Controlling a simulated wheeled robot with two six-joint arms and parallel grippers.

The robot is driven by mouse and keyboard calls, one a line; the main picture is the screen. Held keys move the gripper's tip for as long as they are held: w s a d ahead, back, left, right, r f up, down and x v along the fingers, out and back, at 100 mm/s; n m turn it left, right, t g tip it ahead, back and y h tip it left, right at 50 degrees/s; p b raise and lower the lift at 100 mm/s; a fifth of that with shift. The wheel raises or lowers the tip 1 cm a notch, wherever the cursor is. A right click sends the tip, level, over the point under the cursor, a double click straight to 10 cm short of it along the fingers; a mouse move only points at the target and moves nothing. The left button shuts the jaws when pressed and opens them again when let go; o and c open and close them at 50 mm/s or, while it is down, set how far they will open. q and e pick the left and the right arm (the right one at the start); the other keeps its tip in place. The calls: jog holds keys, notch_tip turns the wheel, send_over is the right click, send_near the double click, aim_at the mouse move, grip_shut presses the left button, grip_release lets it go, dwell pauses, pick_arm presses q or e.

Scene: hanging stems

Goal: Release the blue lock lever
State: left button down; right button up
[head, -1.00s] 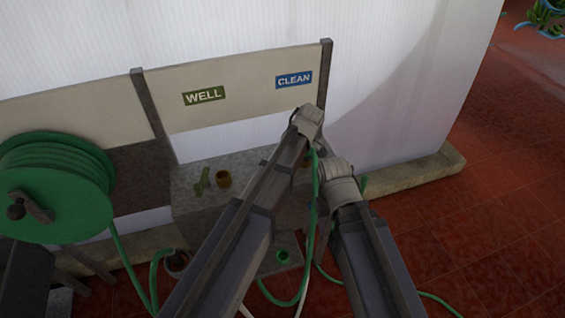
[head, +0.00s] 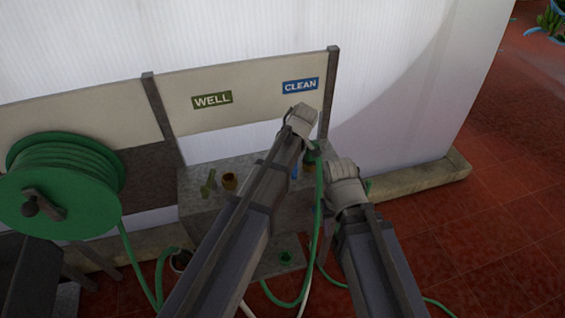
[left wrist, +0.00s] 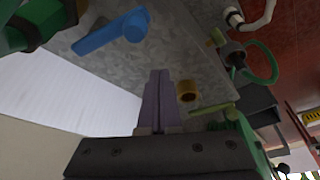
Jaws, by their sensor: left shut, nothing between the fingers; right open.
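The blue lever (left wrist: 112,32) shows at the upper left of the left wrist view, lying over the grey stone top. In the head view only a small blue part (head: 294,172) shows beside my left arm. My left gripper (head: 302,118) is over the bench near the CLEAN sign, its fingertips hidden there. In the left wrist view its fingers (left wrist: 158,100) are shut and empty, apart from the lever. My right gripper (head: 344,178) is open, to the right of the left one, beside the green hose (head: 319,210); its fingertips are not clear.
A WELL sign (head: 211,100) and a CLEAN sign (head: 300,86) hang on the back panel. A brass fitting (head: 229,181) sits on the stone bench (head: 190,205). A green hose reel (head: 60,190) stands at the left. A dark green part (left wrist: 30,25) is beside the lever.

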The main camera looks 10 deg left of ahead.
pick_arm(q)
jog(key=p+v, duration=0.6)
jog(key=v, duration=0.1)
jog(key=shift+w+r, duration=0.25)
jog(key=shift+w, duration=0.15)
pick_arm(e)
notch_tip(320, 180, up, 7)
